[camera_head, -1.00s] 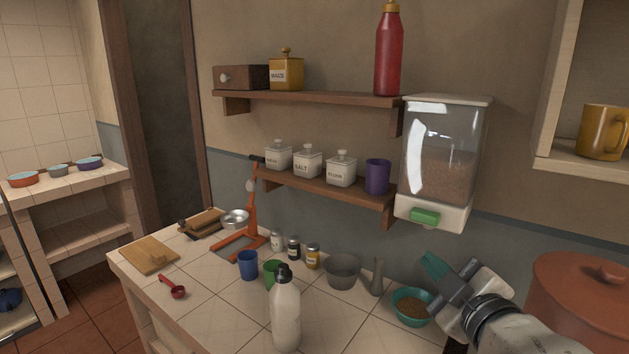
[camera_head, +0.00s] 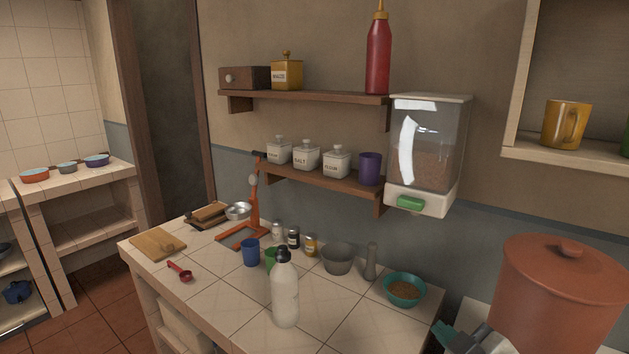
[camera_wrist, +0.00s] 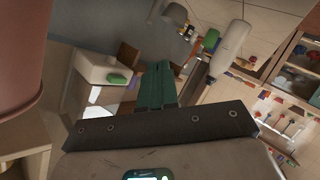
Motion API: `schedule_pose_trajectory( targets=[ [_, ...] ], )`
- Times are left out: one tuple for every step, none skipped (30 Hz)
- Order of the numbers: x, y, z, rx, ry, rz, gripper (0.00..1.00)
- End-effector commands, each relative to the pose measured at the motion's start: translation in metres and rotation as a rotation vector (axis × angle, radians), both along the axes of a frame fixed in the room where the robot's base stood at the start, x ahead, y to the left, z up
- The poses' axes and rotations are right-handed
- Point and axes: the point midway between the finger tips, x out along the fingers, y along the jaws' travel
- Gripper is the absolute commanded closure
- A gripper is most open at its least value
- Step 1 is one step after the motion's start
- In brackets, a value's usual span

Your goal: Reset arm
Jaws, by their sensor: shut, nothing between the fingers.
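My gripper (camera_head: 446,334) is low at the right of the head view, partly cut off by the bottom edge, in front of the large terracotta pot (camera_head: 560,285). Its teal fingers (camera_wrist: 157,85) are closed together with nothing between them in the wrist view. A teal bowl of brown grains (camera_head: 405,290) sits on the tiled counter (camera_head: 235,315), to the left of my gripper and apart from it.
A dispenser with a green lever (camera_head: 410,203) hangs on the wall above the bowl. A white bottle (camera_head: 285,295), a grey mortar (camera_head: 337,259) and a pestle (camera_head: 371,262) stand on the counter. The terracotta pot also shows close at the left of the wrist view (camera_wrist: 25,50).

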Motion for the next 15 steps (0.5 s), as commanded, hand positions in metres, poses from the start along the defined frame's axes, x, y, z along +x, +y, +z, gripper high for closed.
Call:
schedule_pose_trajectory(
  targets=[
    [-0.009, -0.003, -0.017, 0.020, 0.049, -0.016, 1.00],
    [-0.014, -0.005, -0.027, 0.032, 0.080, -0.026, 1.00],
    [-0.022, -0.008, -0.042, 0.052, 0.126, -0.043, 1.00],
    [-0.029, -0.010, -0.053, 0.068, 0.160, -0.057, 1.00],
    [-0.037, -0.013, -0.066, 0.085, 0.202, -0.074, 1.00],
    [-0.051, -0.017, -0.084, 0.110, 0.261, -0.101, 1.00],
    [-0.062, -0.020, -0.098, 0.129, 0.310, -0.124, 1.00],
    [-0.075, -0.023, -0.113, 0.149, 0.362, -0.150, 1.00],
    [-0.093, -0.028, -0.133, 0.178, 0.434, -0.190, 1.00],
    [-0.108, -0.031, -0.148, 0.198, 0.489, -0.221, 1.00],
    [-0.124, -0.034, -0.162, 0.217, 0.543, -0.255, 1.00],
    [-0.145, -0.038, -0.179, 0.241, 0.615, -0.300, 1.00],
    [-0.162, -0.041, -0.192, 0.259, 0.667, -0.335, 1.00],
    [-0.178, -0.044, -0.203, 0.275, 0.718, -0.372, 1.00],
    [-0.200, -0.047, -0.216, 0.295, 0.782, -0.421, 1.00]
  ],
)
